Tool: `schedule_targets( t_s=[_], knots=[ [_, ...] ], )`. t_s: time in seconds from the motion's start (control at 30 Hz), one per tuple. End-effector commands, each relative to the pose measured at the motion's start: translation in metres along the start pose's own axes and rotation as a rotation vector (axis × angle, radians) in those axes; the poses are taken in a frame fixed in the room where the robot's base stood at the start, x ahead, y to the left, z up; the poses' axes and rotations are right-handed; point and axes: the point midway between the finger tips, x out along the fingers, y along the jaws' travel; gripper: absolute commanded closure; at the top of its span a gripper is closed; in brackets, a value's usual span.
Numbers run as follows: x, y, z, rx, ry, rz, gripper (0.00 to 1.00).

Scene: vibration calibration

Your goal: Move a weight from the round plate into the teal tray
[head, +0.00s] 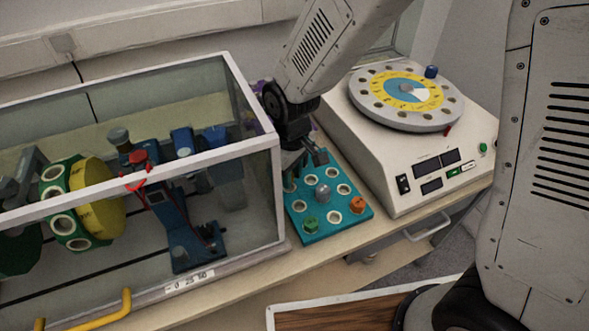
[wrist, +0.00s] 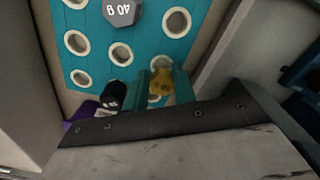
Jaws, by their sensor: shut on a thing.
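The teal tray (head: 341,217) has white-rimmed holes and holds a green weight (head: 311,224), an orange weight (head: 357,204) and a grey weight (head: 323,193). My gripper (head: 304,166) is low over the tray's back end. In the wrist view its fingers (wrist: 161,88) are shut on a yellow weight (wrist: 161,84) at a hole near the tray's edge. I cannot tell whether it is seated. The round plate (head: 451,108) carries a blue weight (head: 431,71) on its far rim.
A glass-walled case (head: 262,144) with a blue and yellow apparatus stands close left of the tray. The white machine (head: 375,163) under the round plate stands right. A black object (wrist: 112,95) lies beside my fingers in the wrist view.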

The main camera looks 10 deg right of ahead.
Motion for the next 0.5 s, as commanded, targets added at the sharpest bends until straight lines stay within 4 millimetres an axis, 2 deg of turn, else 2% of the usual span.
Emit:
schedule_targets(
  t_s=[0.5],
  knots=[
    [0.0033, -0.0006, 0.0042, 0.000, 0.001, 0.000, 0.94]
  ],
)
